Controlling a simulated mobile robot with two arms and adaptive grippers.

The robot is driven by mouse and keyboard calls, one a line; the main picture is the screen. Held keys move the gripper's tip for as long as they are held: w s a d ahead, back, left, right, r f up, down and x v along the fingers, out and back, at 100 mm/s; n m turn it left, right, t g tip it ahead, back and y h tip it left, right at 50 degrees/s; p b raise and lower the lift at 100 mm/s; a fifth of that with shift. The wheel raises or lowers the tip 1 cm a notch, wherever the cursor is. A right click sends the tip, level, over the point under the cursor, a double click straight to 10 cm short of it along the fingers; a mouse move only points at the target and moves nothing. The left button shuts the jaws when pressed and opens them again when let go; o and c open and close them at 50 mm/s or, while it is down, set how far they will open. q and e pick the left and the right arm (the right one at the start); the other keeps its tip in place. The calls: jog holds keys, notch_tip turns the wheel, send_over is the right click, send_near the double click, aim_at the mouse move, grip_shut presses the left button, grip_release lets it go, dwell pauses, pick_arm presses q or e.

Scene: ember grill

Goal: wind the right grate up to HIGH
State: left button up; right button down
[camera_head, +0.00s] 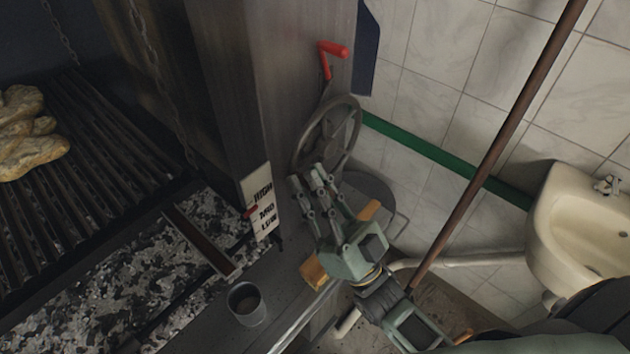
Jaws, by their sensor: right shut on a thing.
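The right grate (90,135) of dark bars hangs on chains at the left, with pale pieces of food (30,140) on it. A white scale plate (262,203) on the post reads HIGH, MID and LOW from top to bottom. A small red pointer (250,212) sits at its left edge, around MID or a little above. A grey spoked wheel (354,118) is on the post's right side, with a red crank handle (335,48) above it. My right gripper (308,180) is shut at the wheel's lower rim; its fingers hide the exact contact. My left gripper is out of view.
A grey cup (246,304) stands on the front ledge below the scale plate. Ash and coals (190,225) lie under the grate. A brown pole (500,140) slants behind my right arm. A white sink (580,232) is at the right.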

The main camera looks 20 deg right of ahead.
jog(key=shift+r, duration=0.1)
jog(key=c, duration=1.6)
grip_release()
jog(key=shift+d, duration=0.1)
jog(key=shift+c, duration=0.2)
jog(key=v, duration=1.2)
